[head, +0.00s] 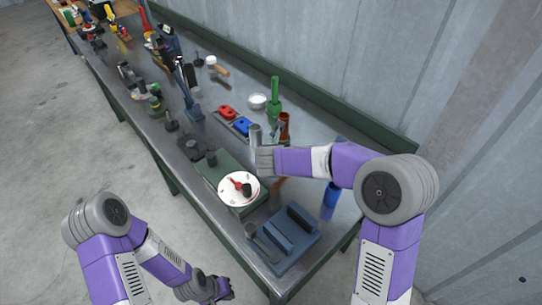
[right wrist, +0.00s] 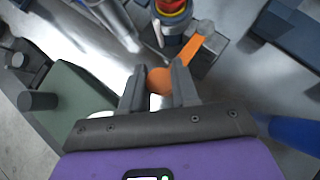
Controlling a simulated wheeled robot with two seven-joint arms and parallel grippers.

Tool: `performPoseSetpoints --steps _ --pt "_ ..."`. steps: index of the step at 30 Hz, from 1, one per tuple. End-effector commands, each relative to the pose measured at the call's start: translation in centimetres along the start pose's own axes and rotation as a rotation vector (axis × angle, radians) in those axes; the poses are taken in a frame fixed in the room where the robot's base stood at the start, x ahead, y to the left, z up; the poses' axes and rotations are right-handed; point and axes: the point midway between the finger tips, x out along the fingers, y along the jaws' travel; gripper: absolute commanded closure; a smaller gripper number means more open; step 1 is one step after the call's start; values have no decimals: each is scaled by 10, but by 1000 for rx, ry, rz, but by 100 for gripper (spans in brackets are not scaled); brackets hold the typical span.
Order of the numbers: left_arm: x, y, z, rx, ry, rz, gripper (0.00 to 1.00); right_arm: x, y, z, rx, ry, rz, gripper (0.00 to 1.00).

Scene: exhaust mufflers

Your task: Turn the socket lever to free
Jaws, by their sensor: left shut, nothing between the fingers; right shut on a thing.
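In the right wrist view an orange lever (right wrist: 203,38) runs from beside a grey socket (right wrist: 181,46) down to between my fingers. A red and yellow ringed part (right wrist: 172,8) stands in the socket. My right gripper (right wrist: 160,82) is shut on the rounded orange end of the lever. In the head view my right gripper (head: 263,158) is over the bench, and my arm hides most of the socket area. My left gripper (head: 222,290) is shut and empty, low in front of the bench. Any free or locked marking cannot be made out.
A green block (head: 222,166) with a white dial (head: 239,189) and red pointer lies left of my right gripper. A blue fixture (head: 282,240) sits at the near bench end. A steel tube (head: 255,135), green bottle-like part (head: 274,100) and white bowl (head: 257,101) stand beyond.

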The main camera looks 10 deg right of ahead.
Motion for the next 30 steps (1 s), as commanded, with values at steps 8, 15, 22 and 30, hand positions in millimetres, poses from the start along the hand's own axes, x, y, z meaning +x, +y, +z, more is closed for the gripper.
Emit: performPoseSetpoints --steps 8,15,22,30 --pt "0 0 0 0 0 0 100 0 0 4 3 -9 2 63" --pt "0 0 0 0 0 0 100 0 0 3 1 -5 2 46" --pt "-2 0 0 0 0 0 100 -6 1 2 -1 -5 3 46" --pt "-11 4 0 0 0 0 100 -50 0 4 1 -7 3 46"
